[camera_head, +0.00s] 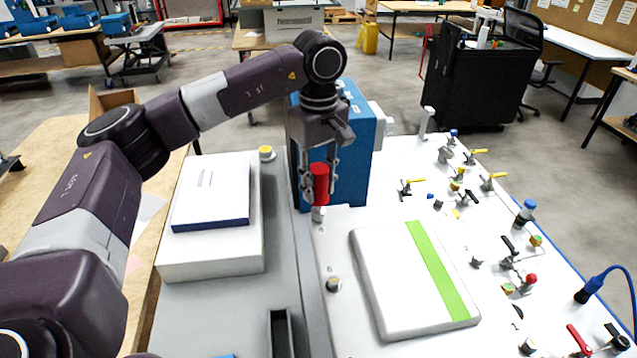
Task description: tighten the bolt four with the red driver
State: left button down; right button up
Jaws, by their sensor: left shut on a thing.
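My left gripper (321,172) is shut on the red driver (320,186) and holds it upright at the far left corner of the white panel (330,245). A short pale grey cylinder (318,213) is directly below the red handle. I cannot tell whether it is the driver's lower end or a bolt head, or whether the two touch. A small round bolt-like knob (333,284) stands nearer on the panel's left edge. No number marks bolt four. My right gripper is not in view.
A blue box (350,150) stands right behind the gripper. A white case with a green stripe (432,270) lies on the panel. Several valves and fittings, one with a red knob (531,279), line the right side. A white box (212,190) is at left.

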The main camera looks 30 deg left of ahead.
pick_arm(q)
jog(key=m, duration=0.9)
jog(key=c, duration=1.6)
grip_release()
jog(key=shift+c, duration=0.7)
grip_shut()
jog(key=shift+r, duration=0.1)
